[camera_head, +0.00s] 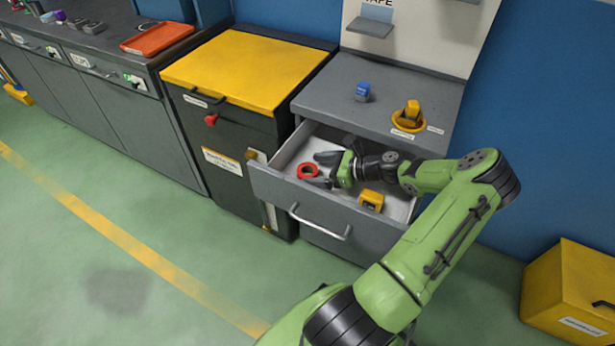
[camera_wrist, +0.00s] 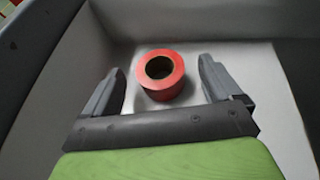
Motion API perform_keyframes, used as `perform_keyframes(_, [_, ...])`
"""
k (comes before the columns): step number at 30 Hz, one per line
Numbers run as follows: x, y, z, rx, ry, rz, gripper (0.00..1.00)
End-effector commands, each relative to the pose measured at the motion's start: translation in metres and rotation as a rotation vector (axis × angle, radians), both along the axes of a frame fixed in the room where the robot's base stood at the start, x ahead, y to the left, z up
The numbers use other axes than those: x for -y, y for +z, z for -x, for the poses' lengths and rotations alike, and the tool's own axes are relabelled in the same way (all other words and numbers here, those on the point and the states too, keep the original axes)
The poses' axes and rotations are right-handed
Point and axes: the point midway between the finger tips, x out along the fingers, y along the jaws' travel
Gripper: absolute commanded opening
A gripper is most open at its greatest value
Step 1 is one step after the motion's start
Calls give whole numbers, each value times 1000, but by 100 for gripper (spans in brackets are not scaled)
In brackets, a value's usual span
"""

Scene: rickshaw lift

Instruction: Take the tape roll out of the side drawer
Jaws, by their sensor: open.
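The red tape roll (camera_head: 308,170) stands on the floor of the open side drawer (camera_head: 283,192), towards its left end. In the wrist view the tape roll (camera_wrist: 160,76) sits upright with its dark hole facing up. My gripper (camera_head: 320,170) is inside the drawer, just right of the roll. In the wrist view my gripper (camera_wrist: 162,80) is open, with one finger on each side of the roll and visible gaps between. The fingers do not appear to touch it.
A yellow item (camera_head: 371,200) lies in the drawer's front right. Above the drawer, the grey cabinet top (camera_head: 390,88) carries a blue item (camera_head: 362,92) and a yellow one (camera_head: 409,116). A yellow-topped cabinet (camera_head: 245,70) stands left. A yellow box (camera_head: 570,290) is on the floor at right.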

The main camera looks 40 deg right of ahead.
Motion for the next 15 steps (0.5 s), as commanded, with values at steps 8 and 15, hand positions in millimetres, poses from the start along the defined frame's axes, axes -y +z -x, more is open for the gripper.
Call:
perform_keyframes(8, [-17,-15,-28,0,2,-1,92])
perform_keyframes(15, [-17,-14,-28,0,1,0,78])
